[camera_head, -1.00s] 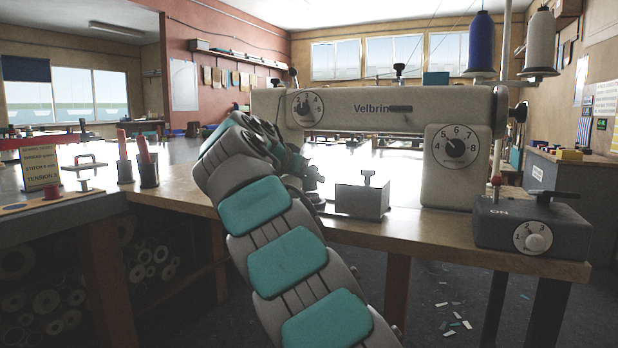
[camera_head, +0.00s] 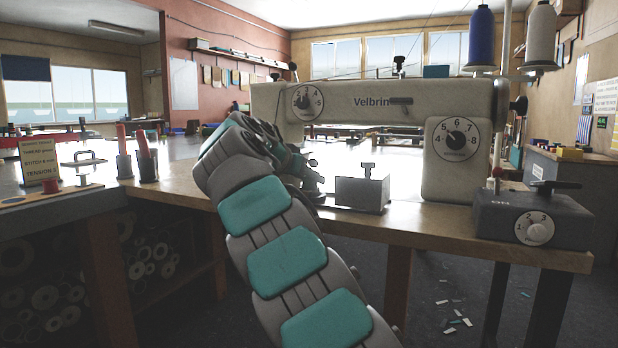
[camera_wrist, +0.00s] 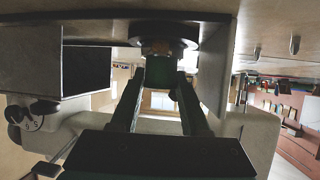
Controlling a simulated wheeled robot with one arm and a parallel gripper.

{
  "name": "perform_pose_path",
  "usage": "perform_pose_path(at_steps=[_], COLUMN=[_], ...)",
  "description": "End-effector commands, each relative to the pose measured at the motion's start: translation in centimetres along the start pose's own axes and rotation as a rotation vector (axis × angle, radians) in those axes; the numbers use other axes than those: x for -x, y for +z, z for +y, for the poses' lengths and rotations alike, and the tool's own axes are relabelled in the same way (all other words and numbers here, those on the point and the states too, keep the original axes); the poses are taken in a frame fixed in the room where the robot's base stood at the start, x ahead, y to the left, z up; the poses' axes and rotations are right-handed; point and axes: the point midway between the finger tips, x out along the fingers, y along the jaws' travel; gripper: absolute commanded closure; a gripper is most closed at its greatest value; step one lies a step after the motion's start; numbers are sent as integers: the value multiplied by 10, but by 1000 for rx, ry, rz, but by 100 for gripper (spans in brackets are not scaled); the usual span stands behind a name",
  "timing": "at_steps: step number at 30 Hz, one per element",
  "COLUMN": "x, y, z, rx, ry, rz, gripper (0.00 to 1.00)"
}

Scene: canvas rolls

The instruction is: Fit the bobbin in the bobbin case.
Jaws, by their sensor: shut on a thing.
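My gripper (camera_wrist: 160,80) reaches up the middle of the wrist view, its two dark fingers closed on a small dark thing, likely the bobbin, which is mostly hidden in shadow. Just beyond the fingertips is a dark round part (camera_wrist: 178,42) with a brownish centre, perhaps the bobbin case. I cannot tell whether the held thing touches it or sits inside it. In the head view, my gripper is low beside the sewing machine's left end, mostly hidden behind my wrist.
The sewing machine (camera_head: 375,105) stands over the bench (camera_head: 440,225). A grey metal block (camera_head: 362,193) with a knob sits just right of my gripper; it also shows in the wrist view (camera_wrist: 30,60). A control box (camera_head: 533,218) is at the right.

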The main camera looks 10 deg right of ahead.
Motion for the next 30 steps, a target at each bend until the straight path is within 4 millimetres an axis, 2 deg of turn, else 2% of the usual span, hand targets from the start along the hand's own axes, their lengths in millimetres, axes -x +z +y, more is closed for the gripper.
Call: perform_pose_path(at_steps=[18,19,27,30], x=[-6,-6,-6,-6], y=[14,13,13,13], z=[0,0,0,0], rx=[0,0,1,0], ry=[0,0,0,-1], rz=[0,-1,-1,-1], gripper=[100,51,21,19])
